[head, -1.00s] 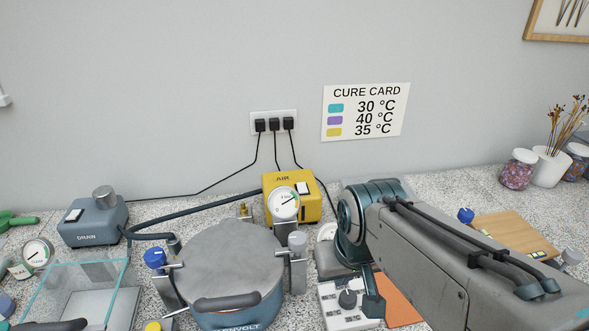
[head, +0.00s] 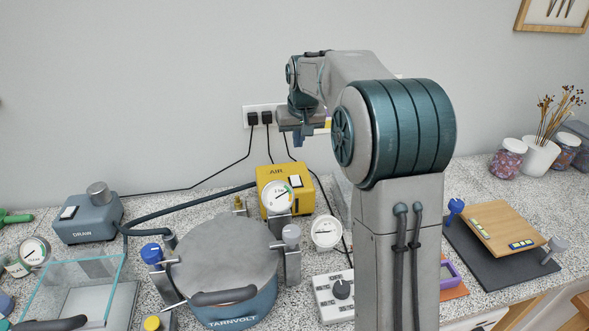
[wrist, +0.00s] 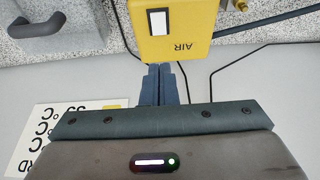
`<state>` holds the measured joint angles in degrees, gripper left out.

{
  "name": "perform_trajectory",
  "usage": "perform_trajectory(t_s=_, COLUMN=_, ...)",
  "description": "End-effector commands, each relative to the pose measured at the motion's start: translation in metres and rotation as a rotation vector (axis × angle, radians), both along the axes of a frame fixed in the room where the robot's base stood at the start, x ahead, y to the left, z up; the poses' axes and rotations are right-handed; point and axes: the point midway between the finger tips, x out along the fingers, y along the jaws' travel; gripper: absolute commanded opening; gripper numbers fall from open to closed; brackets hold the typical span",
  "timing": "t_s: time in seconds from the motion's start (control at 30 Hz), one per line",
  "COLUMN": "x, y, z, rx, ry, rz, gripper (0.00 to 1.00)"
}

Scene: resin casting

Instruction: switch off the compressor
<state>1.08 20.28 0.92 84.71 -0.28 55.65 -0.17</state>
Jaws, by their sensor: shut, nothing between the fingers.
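The compressor is the yellow box marked AIR (head: 265,176), standing at the back of the counter behind the pressure pot. Its white switch (head: 296,181) is on the top face; the pot's gauge hides part of the box. The wrist view shows the box (wrist: 200,42) and its switch (wrist: 158,22) upside down. My gripper (head: 299,139) is above and behind the box, near the wall sockets. In the wrist view its shut, empty fingertips (wrist: 160,68) appear by the box's AIR edge, apart from the switch. I cannot tell the switch's setting.
The lidded pot (head: 228,260) with a gauge (head: 277,196) stands in front of the compressor. A blue-grey DRAW box (head: 90,220) is at left. Black cables run to the wall sockets (head: 259,118). A round dial (head: 326,232) and control box (head: 337,290) stand to the right.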

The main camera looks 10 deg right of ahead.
Motion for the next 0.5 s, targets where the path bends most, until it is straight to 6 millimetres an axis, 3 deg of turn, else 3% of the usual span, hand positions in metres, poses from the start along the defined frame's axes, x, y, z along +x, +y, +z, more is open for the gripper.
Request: perform_trajectory(t_s=0.5, x=0.0064, y=-0.0003, z=-0.007, rx=0.0, ry=0.001, rz=0.0, gripper=0.0)
